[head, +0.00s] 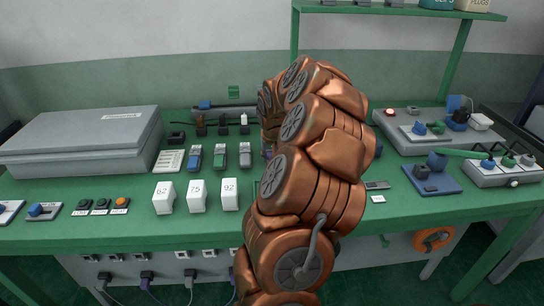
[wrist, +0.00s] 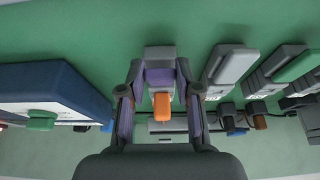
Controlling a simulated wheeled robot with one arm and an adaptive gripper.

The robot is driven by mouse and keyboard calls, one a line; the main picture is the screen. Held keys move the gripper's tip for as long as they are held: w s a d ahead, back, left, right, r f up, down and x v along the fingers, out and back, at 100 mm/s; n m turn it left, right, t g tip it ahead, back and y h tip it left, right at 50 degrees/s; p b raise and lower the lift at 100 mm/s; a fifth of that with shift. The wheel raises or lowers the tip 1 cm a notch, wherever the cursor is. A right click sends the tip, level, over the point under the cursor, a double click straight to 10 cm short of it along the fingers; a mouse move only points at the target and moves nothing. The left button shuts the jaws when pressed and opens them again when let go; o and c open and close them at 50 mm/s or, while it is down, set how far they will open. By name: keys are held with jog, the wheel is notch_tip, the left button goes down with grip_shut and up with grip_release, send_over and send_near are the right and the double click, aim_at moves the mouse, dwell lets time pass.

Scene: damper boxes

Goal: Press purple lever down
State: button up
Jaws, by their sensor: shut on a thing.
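The purple lever (wrist: 159,76) sits in the middle of the wrist view, on a grey box body (wrist: 159,53). My gripper (wrist: 160,74) has one finger on each side of the purple part and is shut on it. An orange piece (wrist: 161,106) shows between the fingers, just below the purple part in the picture. In the head view my copper-coloured arm covers the gripper and most of the lever's box, so the lever's tilt cannot be told.
Beside the lever, boxes with a grey lever (wrist: 235,66) and a green lever (wrist: 298,66) stand close. A large blue-edged box (wrist: 55,88) is on the other side. White switches (head: 197,196) stand in front on the green bench (head: 120,232). A grey case (head: 85,140) lies left.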

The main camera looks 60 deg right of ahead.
grip_shut()
jog(key=shift+f+b, duration=0.2)
jog(key=shift+b, duration=0.25)
jog(key=b, duration=0.3)
jog(key=shift+s+a+f+t+h, duration=0.1)
jog(key=shift+f+t+h, duration=0.2)
jog(key=shift+b, duration=0.45)
jog(key=b, duration=0.2)
jog(key=t+h+b, duration=0.1)
jog(key=b, duration=0.2)
jog(key=shift+s+a+f+h, duration=0.1)
jog(key=shift+a+f+h, duration=0.05)
jog(key=shift+f+h, duration=0.15)
jog(key=shift+r, duration=0.1)
jog(key=o, duration=0.9)
grip_release()
